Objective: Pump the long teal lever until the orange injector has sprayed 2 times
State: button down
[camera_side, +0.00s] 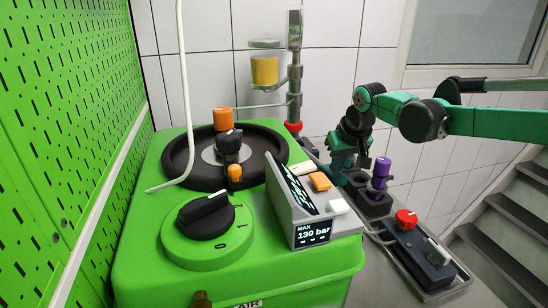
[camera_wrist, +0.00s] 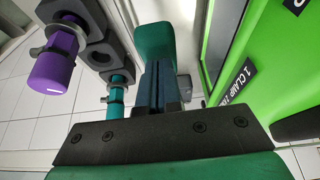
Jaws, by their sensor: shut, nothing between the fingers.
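My gripper (camera_side: 342,160) is at the right of the green bench in the side view. Its fingers (camera_wrist: 160,85) are shut with nothing between them. A teal block (camera_wrist: 155,45) lies just beyond the fingertips in the wrist view; it seems to be the end of the long teal lever. A teal piece (camera_side: 337,178) also shows just below the fingers in the side view. I cannot tell whether they touch. The rest of the lever is hidden. An orange cylinder (camera_side: 222,120), likely the orange injector, stands upright at the back of the black ring. No spray is visible.
A purple injector (camera_side: 380,172) stands in a dark holder right of my gripper; a smaller teal part (camera_wrist: 118,88) sits beside it in the wrist view. The display (camera_side: 312,233) reads "MAX 130 bar". A yellow cup (camera_side: 264,70) hangs behind the bench. A red-knobbed box (camera_side: 407,218) lies front right.

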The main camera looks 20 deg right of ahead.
jog(key=shift+w+r, duration=0.15)
jog(key=shift+r, duration=1.3)
